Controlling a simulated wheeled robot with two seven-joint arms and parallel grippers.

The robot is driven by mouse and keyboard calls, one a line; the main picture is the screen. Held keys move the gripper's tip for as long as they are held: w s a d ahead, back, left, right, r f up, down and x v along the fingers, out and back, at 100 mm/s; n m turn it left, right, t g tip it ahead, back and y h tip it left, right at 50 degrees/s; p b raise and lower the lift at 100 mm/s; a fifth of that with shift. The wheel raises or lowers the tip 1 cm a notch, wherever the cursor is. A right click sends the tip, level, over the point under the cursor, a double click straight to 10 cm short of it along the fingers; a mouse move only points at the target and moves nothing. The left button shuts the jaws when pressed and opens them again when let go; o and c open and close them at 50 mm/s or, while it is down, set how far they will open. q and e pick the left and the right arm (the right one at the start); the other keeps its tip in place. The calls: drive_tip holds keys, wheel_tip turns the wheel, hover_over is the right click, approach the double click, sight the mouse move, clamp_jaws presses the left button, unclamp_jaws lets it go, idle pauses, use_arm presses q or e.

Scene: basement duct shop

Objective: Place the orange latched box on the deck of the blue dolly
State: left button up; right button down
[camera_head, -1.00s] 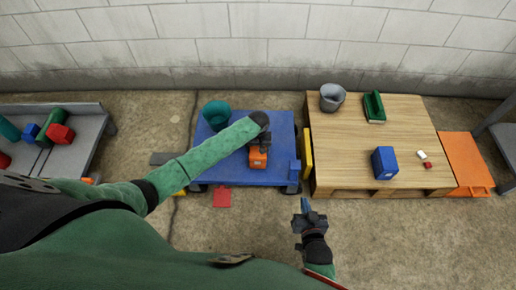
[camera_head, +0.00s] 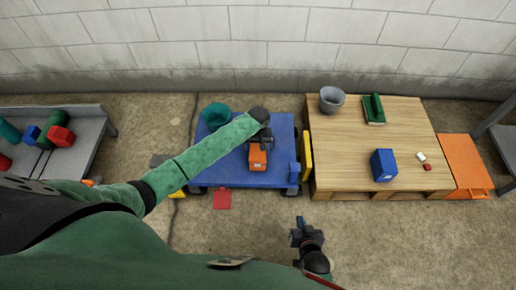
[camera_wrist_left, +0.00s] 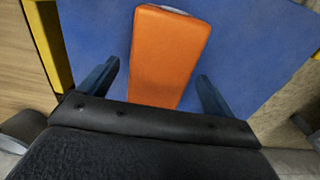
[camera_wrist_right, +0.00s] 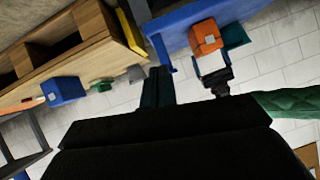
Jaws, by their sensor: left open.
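The orange latched box (camera_head: 257,160) sits on the deck of the blue dolly (camera_head: 228,176), near its middle. My left gripper (camera_head: 259,140) is just behind the box in the head view, open. In the left wrist view, the box (camera_wrist_left: 166,50) lies between and beyond the spread fingers (camera_wrist_left: 157,88), with blue deck visible on both sides and no finger visibly pressing it. My right gripper (camera_head: 299,224) is empty over the floor in front of the dolly. Its fingers lie close together in the right wrist view (camera_wrist_right: 159,86), where the box (camera_wrist_right: 206,37) also shows.
A wooden pallet (camera_head: 350,140) with a blue box (camera_head: 384,165) and grey bucket (camera_head: 332,99) stands right. A red piece (camera_head: 222,198) lies on the floor.

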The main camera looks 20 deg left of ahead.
use_arm(q)
wheel_tip(320, 180, up, 5)
drive_tip(key=shift+p, duration=0.4)
drive_tip(key=shift+r, duration=1.5)
drive_tip(key=s+d+f+m+t+h, duration=0.2)
drive_tip(key=s+d, duration=0.5)
drive_tip(key=s+d+f+m+t+h, duration=0.2)
drive_tip(key=s+d+t, duration=0.1)
drive_tip(key=s+d, duration=0.45)
drive_tip(key=s+f, duration=0.3)
drive_tip(key=s, duration=0.4)
drive_tip(key=s+f+t, duration=0.1)
drive_tip(key=s+f, duration=0.3)
drive_tip(key=s, duration=0.2)
drive_tip(key=s+f+m+t, duration=0.1)
drive_tip(key=s+f, duration=0.2)
drive_tip(key=s, duration=0.4)
drive_tip(key=shift+s+a+f, duration=0.3)
drive_tip(key=shift+a+f, duration=0.05)
use_arm(e)
drive_tip(key=s+d+f+g, duration=0.1)
drive_tip(key=s+f+g, duration=0.2)
drive_tip(key=s+f, duration=0.4)
drive_tip(key=shift+s+f+g+h, duration=0.15)
drive_tip(key=shift+f+g+h, duration=0.15)
drive_tip(key=shift+f+h, duration=0.15)
